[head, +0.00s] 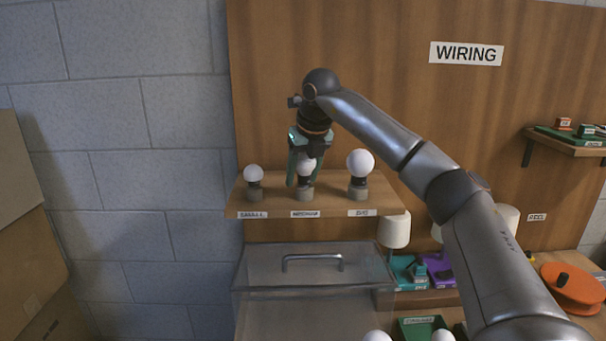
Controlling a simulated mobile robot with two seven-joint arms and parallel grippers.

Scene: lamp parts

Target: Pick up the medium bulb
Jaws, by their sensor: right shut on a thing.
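Three white bulbs stand in grey holders on a wooden shelf (238,206), each above a label. The medium bulb (306,169) is in the middle, partly hidden by my gripper. My right gripper (304,172) reaches down from above and is shut on the medium bulb, which is still at its holder (304,194). The small bulb (254,174) is to the left and the big bulb (360,162) to the right. My left gripper is not in view.
A clear lidded box (290,285) with a handle stands below the shelf. White lamps (394,230) and coloured trays (438,272) are behind my right arm. An orange reel (573,288) lies at the right. A small shelf (565,145) juts out at upper right.

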